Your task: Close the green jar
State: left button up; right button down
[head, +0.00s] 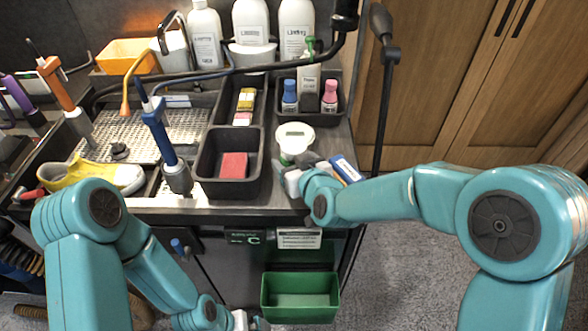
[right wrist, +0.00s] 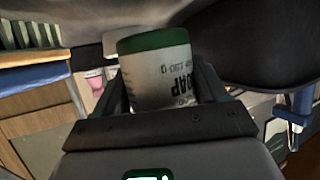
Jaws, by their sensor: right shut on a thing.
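The green jar (head: 295,139) stands at the front right of the counter, beside the black bins. In the head view its top is pale with a small dark green mark, and green shows low on its side. In the right wrist view the jar (right wrist: 160,75) has a white label with dark lettering and a green band at the upper end in the picture. My right gripper (right wrist: 165,95) is shut on it, one finger on each side. In the head view my right gripper (head: 293,178) is partly hidden by my arm. My left gripper (head: 246,320) is low at the bottom edge, its fingers unclear.
A black bin (head: 256,165) with a red block is left of the jar. A blue and white box (head: 346,168) lies right of it. A bin with small bottles (head: 330,97) stands behind. A green bin (head: 301,297) is below the counter. A yellow sneaker (head: 90,174) lies left.

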jog(key=shift+f, duration=1.2)
jog(key=shift+f, duration=0.1)
jog(key=shift+w+f, duration=0.1)
jog(key=shift+f, duration=0.05)
jog(key=shift+c, duration=0.3)
grip_release()
jog(key=shift+r, duration=0.25)
jog(key=b+v, duration=0.1)
jog(key=v, duration=1.1)
